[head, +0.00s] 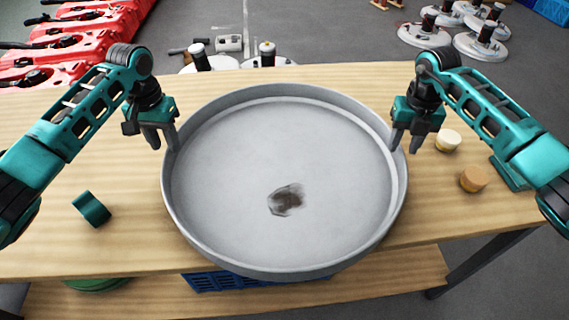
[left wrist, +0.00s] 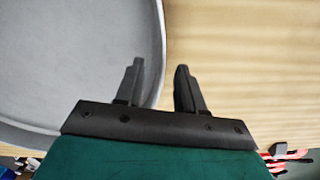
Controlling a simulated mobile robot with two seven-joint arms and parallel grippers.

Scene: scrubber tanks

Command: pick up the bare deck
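The bare deck (head: 285,135) is a large round grey pan with a raised rim, lying flat on the wooden table. My left gripper (head: 162,146) is open at the deck's left rim. In the left wrist view the deck (left wrist: 70,70) fills the left side, and its rim runs between the parted fingers of my left gripper (left wrist: 158,75). My right gripper (head: 405,150) has its fingers apart at the deck's right rim. Whether either gripper touches the rim is not clear.
A blue crate (head: 215,282) sits on the shelf below. Red machines (head: 60,50) and round scrubber parts (head: 480,45) stand behind.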

